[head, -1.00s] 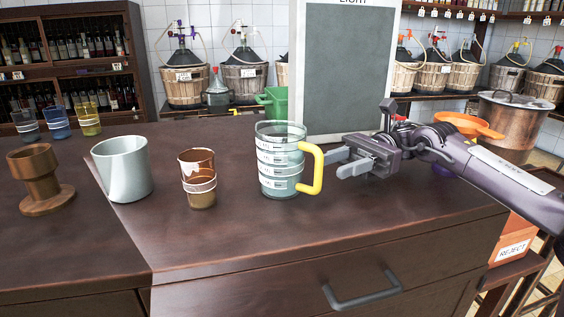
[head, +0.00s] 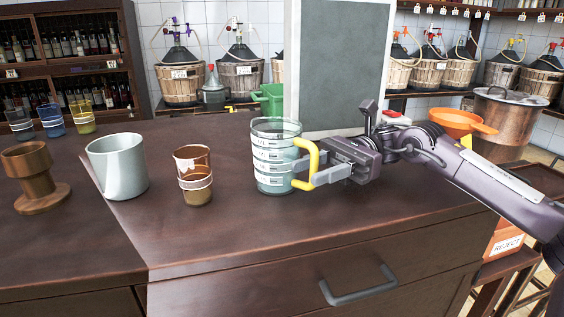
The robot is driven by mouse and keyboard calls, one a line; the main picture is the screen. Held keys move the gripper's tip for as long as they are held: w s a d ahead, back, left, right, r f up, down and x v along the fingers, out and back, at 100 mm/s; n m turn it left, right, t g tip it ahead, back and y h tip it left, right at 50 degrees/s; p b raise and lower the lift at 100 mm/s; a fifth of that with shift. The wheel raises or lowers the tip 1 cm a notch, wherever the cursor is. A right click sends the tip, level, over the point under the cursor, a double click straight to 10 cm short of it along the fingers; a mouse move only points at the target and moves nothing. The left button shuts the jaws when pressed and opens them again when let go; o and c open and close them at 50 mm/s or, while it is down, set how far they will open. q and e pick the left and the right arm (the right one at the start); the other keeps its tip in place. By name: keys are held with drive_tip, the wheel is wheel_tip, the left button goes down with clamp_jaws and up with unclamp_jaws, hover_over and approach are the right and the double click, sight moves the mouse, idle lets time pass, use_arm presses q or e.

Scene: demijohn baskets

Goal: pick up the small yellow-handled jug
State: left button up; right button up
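The jug (head: 273,170) is a clear, ringed measuring vessel with pale labels and a yellow handle (head: 313,158) on its right side. It stands upright on the dark wooden counter in the head view. My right gripper (head: 304,174) comes in from the right at handle height. Its fingers are apart, with the yellow handle at or between their tips. I cannot tell whether they touch it. My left gripper is out of view.
Left of the jug stand a brown-rimmed glass (head: 194,176), a pale grey cup (head: 118,166) and a wooden goblet-shaped piece (head: 35,178). A dark board (head: 340,65) stands behind the jug. An orange funnel (head: 460,122) and copper pot (head: 508,118) are at the right. The front counter is clear.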

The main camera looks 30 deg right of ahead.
drive_tip(key=shift+s+a, duration=0.1)
drive_tip(key=shift+a, duration=1.05)
clamp_jaws()
drive_tip(key=shift+r, duration=0.1)
idle(0.6)
